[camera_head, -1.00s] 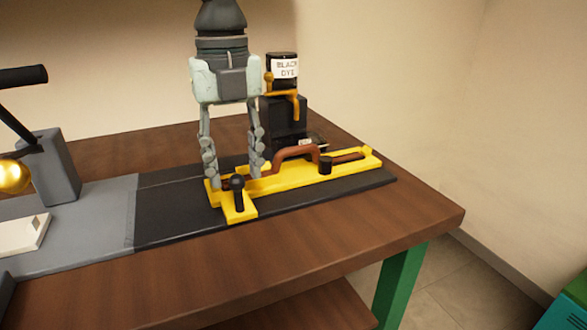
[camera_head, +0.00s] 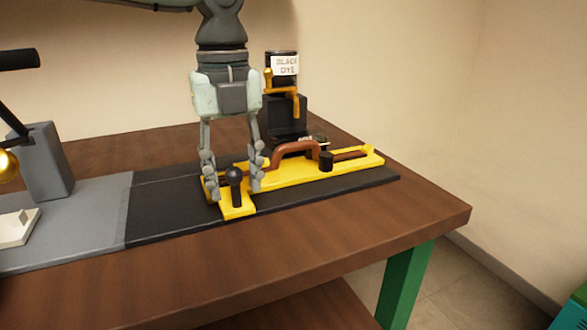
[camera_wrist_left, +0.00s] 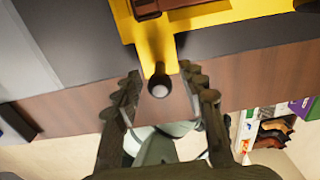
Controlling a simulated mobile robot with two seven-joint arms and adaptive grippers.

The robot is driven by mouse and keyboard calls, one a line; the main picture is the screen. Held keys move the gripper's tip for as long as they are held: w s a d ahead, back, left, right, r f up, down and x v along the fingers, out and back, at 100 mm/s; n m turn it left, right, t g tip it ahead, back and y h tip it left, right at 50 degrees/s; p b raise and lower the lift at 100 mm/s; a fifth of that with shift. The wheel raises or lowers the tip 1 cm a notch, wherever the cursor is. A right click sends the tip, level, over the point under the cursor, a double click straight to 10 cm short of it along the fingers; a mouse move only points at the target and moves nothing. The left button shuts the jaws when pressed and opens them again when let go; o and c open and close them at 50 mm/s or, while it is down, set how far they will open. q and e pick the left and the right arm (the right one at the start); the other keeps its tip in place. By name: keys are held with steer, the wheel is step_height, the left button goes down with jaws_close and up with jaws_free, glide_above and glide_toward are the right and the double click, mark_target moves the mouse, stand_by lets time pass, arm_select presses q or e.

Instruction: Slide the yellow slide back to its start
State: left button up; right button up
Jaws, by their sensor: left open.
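The yellow slide (camera_head: 238,212) lies on the black part of the bench mat, with its long arm running right. An upright post with a round black knob (camera_head: 234,176) stands on its near left end. My left gripper (camera_head: 233,190) points down, open, with one finger on each side of the knob. In the left wrist view the knob (camera_wrist_left: 160,88) sits between the spread fingers, with gaps on both sides. A brown curved handle-like piece (camera_head: 297,149) lies along the slide. My right gripper is out of view.
A black dye bottle (camera_head: 285,66) on a dark stand with an orange lever (camera_head: 282,90) is behind the slide. A grey block (camera_head: 42,165) with a black bar is at left. The wooden bench (camera_head: 330,235) is clear in front.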

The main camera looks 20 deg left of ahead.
arm_select(q)
steer(key=shift+c, duration=0.2)
steer(key=c, duration=0.8)
